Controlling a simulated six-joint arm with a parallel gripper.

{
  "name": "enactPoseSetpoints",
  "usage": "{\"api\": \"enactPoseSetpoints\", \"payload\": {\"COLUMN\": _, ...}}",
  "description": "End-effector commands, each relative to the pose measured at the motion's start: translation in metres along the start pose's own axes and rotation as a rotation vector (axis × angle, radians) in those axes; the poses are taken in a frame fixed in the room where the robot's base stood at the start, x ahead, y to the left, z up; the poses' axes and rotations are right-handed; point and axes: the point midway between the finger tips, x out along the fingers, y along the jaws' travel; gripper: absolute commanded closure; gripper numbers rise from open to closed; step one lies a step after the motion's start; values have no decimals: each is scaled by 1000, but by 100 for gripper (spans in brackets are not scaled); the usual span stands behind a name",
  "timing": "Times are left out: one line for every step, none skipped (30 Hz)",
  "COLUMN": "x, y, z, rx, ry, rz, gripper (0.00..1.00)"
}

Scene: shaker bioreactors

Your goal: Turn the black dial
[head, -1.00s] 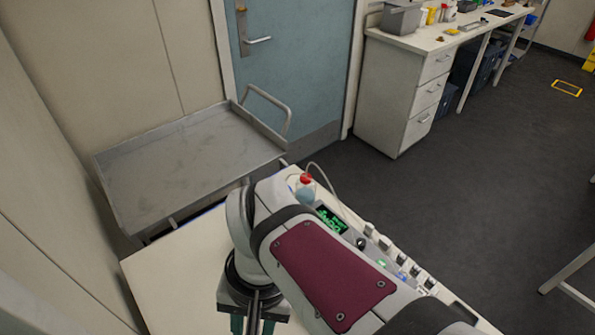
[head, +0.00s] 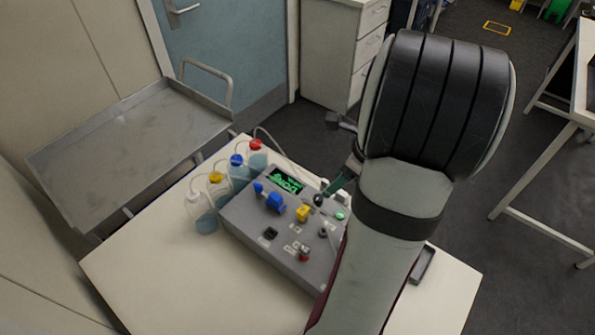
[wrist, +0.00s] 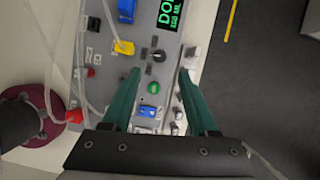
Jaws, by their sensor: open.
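The black dial (head: 319,199) is a small round knob on the grey control panel (head: 248,224), right of the green-lit display (head: 285,180). In the wrist view the dial (wrist: 158,56) lies just beyond the fingertips, near the middle line between them. My gripper (wrist: 158,74) is open and empty, with its two green fingers spread over the panel. In the head view my gripper (head: 329,190) is partly hidden by my arm, with a green finger close to the dial. I cannot tell whether it touches.
Bottles with red (head: 256,145), blue (head: 236,160), yellow and white caps stand along the panel's left edge with tubes. A yellow part (head: 303,212), blue parts (head: 274,202) and a green button (wrist: 154,88) sit near the dial. A metal cart (head: 110,160) stands left.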

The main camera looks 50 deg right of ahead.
Motion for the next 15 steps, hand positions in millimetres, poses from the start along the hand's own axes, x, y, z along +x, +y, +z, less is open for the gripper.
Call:
{"api": "enactPoseSetpoints", "payload": {"x": 14, "y": 2, "z": 0, "rx": 0, "ry": 1, "rz": 7, "gripper": 40}}
{"api": "enactPoseSetpoints", "payload": {"x": 23, "y": 2, "z": 0, "rx": 0, "ry": 1, "rz": 7, "gripper": 40}}
{"api": "enactPoseSetpoints", "payload": {"x": 33, "y": 2, "z": 0, "rx": 0, "ry": 1, "rz": 6, "gripper": 40}}
{"api": "enactPoseSetpoints", "payload": {"x": 40, "y": 2, "z": 0, "rx": 0, "ry": 1, "rz": 6, "gripper": 40}}
{"api": "enactPoseSetpoints", "payload": {"x": 47, "y": 1, "z": 0, "rx": -1, "ry": 1, "rz": 5, "gripper": 40}}
{"api": "enactPoseSetpoints", "payload": {"x": 55, "y": 1, "z": 0, "rx": -1, "ry": 1, "rz": 4, "gripper": 40}}
{"api": "enactPoseSetpoints", "payload": {"x": 60, "y": 1, "z": 0, "rx": 0, "ry": 2, "rz": 4, "gripper": 40}}
{"api": "enactPoseSetpoints", "payload": {"x": 65, "y": 1, "z": 0, "rx": -1, "ry": 1, "rz": 3, "gripper": 40}}
{"api": "enactPoseSetpoints", "payload": {"x": 71, "y": 1, "z": 0, "rx": -2, "ry": 1, "rz": 3, "gripper": 40}}
{"api": "enactPoseSetpoints", "payload": {"x": 74, "y": 1, "z": 0, "rx": -1, "ry": 0, "rz": 2, "gripper": 40}}
{"api": "enactPoseSetpoints", "payload": {"x": 77, "y": 1, "z": 0, "rx": -2, "ry": 0, "rz": 2, "gripper": 40}}
{"api": "enactPoseSetpoints", "payload": {"x": 81, "y": 0, "z": 0, "rx": -1, "ry": 0, "rz": 1, "gripper": 40}}
{"api": "enactPoseSetpoints", "payload": {"x": 82, "y": 0, "z": 0, "rx": -2, "ry": 1, "rz": 1, "gripper": 40}}
{"api": "enactPoseSetpoints", "payload": {"x": 84, "y": 0, "z": 0, "rx": -2, "ry": 1, "rz": 1, "gripper": 40}}
{"api": "enactPoseSetpoints", "payload": {"x": 85, "y": 0, "z": 0, "rx": -2, "ry": 1, "rz": 0, "gripper": 40}}
